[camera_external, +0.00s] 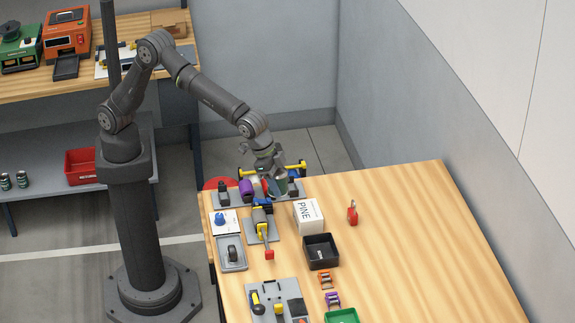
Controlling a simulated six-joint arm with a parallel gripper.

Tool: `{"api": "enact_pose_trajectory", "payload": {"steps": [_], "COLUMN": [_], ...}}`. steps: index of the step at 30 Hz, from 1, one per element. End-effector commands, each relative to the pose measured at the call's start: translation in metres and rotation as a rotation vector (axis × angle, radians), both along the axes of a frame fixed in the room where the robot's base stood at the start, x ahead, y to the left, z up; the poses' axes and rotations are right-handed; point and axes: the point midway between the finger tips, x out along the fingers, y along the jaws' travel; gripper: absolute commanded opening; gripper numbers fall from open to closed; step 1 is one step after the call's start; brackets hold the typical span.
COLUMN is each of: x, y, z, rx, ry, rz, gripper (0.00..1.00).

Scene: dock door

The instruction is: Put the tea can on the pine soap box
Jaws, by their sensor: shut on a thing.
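The tea can (280,187) looks dark green and shows just below my gripper (274,176), partly hidden by the fingers. My gripper is shut on it near the far edge of the wooden table, to the upper left of the soap box. I cannot tell whether the can touches anything below it. The pine soap box (309,216) is a white box with the word PINE on it, standing on the table.
A black tray (321,252) stands in front of the soap box, and a red padlock-like thing (352,213) to its right. Grey boards with handles and fittings (262,232) lie to the left. The table's right side (440,250) is clear.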

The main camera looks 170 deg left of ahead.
Motion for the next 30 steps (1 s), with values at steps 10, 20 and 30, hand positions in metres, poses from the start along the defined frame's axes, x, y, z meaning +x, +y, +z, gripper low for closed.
{"api": "enact_pose_trajectory", "payload": {"steps": [10,20,30], "x": [-0.017,-0.019,-0.018], "y": [0.059,0.062,0.062], "z": [-0.036,-0.068,-0.078], "rx": [0.001,-0.001,0.001], "ry": [-0.002,0.0,-0.002], "rz": [0.001,0.0,0.0], "gripper": [0.27,0.27,0.27]}}
